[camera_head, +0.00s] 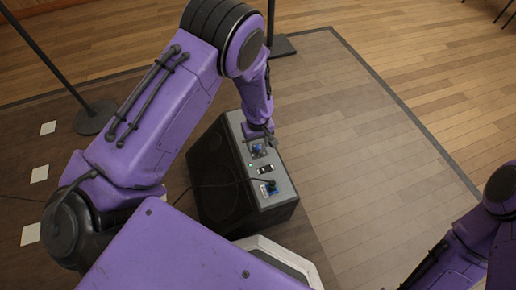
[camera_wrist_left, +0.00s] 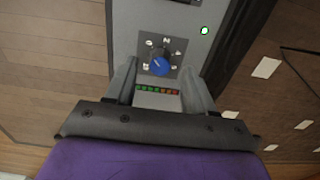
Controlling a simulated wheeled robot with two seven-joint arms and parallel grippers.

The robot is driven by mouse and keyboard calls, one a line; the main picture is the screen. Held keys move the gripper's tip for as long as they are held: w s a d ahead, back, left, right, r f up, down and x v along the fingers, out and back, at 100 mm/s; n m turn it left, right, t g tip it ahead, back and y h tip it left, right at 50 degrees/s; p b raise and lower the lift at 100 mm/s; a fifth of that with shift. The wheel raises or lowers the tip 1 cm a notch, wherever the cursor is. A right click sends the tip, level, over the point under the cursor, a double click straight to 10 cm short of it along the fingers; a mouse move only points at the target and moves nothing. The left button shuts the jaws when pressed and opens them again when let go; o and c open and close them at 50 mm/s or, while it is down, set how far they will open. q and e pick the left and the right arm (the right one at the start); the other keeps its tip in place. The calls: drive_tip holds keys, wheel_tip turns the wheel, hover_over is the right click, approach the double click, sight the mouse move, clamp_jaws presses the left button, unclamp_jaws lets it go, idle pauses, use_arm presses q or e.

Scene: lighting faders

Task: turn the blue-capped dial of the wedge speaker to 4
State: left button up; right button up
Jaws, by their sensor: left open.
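The wedge speaker (camera_head: 215,190) is a dark box on the floor with a grey control strip on top. Its blue-capped dial (camera_head: 257,149) sits on the upper part of that strip, and it also shows in the left wrist view (camera_wrist_left: 159,66) on a dark plate with white marks around it. The marks are too small to read surely. My left gripper (camera_wrist_left: 158,80) is open, with one finger on each side of the dial; I cannot tell if either touches it. In the head view my left gripper (camera_head: 260,135) is over the dial's end of the strip. My right gripper is not clearly in view.
A blue socket with a black cable (camera_head: 271,187) and a small dark display (camera_head: 266,169) are lower on the strip. A coloured light bar (camera_wrist_left: 158,91) lies beside the dial. A stand's round base (camera_head: 94,117) is at the left. Floor at right is clear.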

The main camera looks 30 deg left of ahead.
sight(258, 149)
use_arm(q)
wheel_tip(258, 149, down, 2)
drive_tip(key=shift+f, duration=0.15)
use_arm(e)
drive_tip(key=shift+f, duration=0.45)
use_arm(q)
clamp_jaws()
use_arm(e)
drive_tip(key=shift+r, duration=0.15)
